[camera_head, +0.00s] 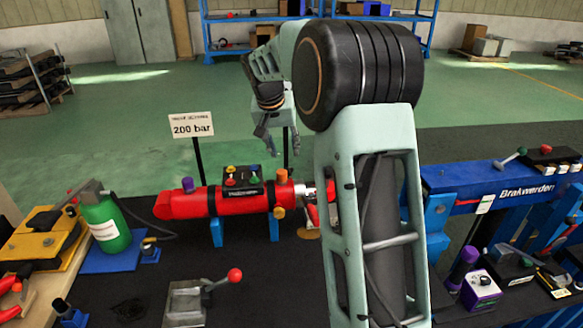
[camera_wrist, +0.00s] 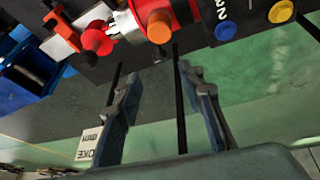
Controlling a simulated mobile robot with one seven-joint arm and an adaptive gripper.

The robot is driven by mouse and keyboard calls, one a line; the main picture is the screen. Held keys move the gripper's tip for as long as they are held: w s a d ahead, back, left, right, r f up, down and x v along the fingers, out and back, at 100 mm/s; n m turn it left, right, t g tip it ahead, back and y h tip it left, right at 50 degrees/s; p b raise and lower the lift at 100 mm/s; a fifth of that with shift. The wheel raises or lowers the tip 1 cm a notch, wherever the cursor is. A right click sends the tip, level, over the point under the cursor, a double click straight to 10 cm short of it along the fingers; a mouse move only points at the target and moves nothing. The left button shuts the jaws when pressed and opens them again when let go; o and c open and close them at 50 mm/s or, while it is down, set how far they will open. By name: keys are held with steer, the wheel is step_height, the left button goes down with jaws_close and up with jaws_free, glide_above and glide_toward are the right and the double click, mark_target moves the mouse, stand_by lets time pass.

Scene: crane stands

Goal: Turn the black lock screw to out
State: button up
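A red cylinder (camera_head: 182,206) lies on blue supports on the dark bench. On top of it sits a black block (camera_head: 236,190) with several coloured knobs. I cannot pick out a black lock screw for certain in either view. My gripper (camera_head: 277,134) hangs behind and above the cylinder's right part, apart from it. In the wrist view, my gripper (camera_wrist: 157,75) has its two fingers spread with nothing between them.
A "200 bar" sign (camera_head: 191,126) on a post stands behind the cylinder. A green bottle (camera_head: 106,224) is at left, a red-tipped lever (camera_head: 234,276) in front, a blue beam (camera_head: 480,194) at right. My arm hides the bench's middle right.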

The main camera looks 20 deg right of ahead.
mark_target(289, 168)
steer(key=x, duration=0.9)
steer(key=shift+c, duration=0.7)
jaws_close()
